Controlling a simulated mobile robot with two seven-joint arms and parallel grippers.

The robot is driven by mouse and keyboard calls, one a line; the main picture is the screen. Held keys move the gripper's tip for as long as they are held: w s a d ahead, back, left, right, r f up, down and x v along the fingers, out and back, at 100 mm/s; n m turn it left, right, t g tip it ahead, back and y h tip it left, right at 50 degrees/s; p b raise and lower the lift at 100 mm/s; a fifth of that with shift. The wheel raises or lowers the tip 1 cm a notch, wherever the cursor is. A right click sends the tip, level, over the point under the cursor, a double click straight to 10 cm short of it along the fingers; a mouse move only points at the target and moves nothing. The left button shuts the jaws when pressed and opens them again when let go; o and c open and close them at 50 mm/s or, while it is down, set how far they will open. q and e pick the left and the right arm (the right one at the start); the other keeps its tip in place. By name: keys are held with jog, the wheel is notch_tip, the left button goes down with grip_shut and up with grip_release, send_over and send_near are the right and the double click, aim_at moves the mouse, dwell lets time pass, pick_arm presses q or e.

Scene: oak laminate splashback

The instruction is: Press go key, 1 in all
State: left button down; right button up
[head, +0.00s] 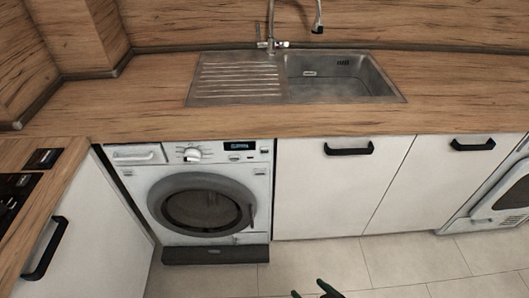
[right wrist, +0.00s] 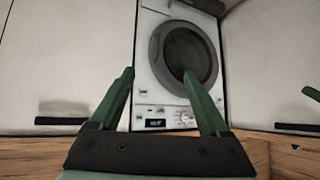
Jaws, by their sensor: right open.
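The white washing machine (head: 208,195) stands under the counter. Its control strip has a dial (head: 192,155), a lit display (head: 241,146) and small buttons (head: 235,158) below the display. I cannot read which button is the go key. The machine's round door is closed. In the right wrist view the machine (right wrist: 147,60) appears upside down, with its display (right wrist: 155,123) and dial (right wrist: 185,117) low in the picture. My right gripper (head: 311,290) is open and empty, in front of the machine and apart from it. A green tip at the right wrist view's right edge may be my left gripper.
The wooden counter (head: 140,95) with a steel sink (head: 335,95) runs above the machine. White cupboards with black handles (head: 348,150) flank it. A hob (head: 14,190) is at the left and another white appliance (head: 505,195) at the right. The tiled floor (head: 330,260) in front is clear.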

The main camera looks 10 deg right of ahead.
grip_shut()
dwell(0.4)
dwell(0.9)
